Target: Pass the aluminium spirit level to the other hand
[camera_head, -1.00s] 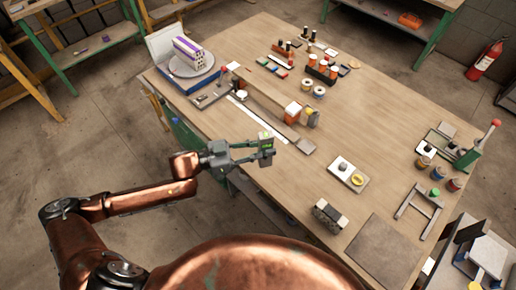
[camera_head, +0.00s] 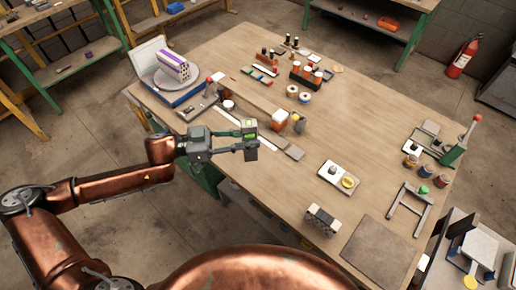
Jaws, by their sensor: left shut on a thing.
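My right gripper is not in view.
The workbench (camera_head: 330,130) has a hollow brick (camera_head: 172,66) on a turntable at its far left. A long flat bar (camera_head: 230,118) lies just beyond my left gripper, beside an orange-and-white block (camera_head: 281,118). A grey slab (camera_head: 381,248) lies at the near right.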

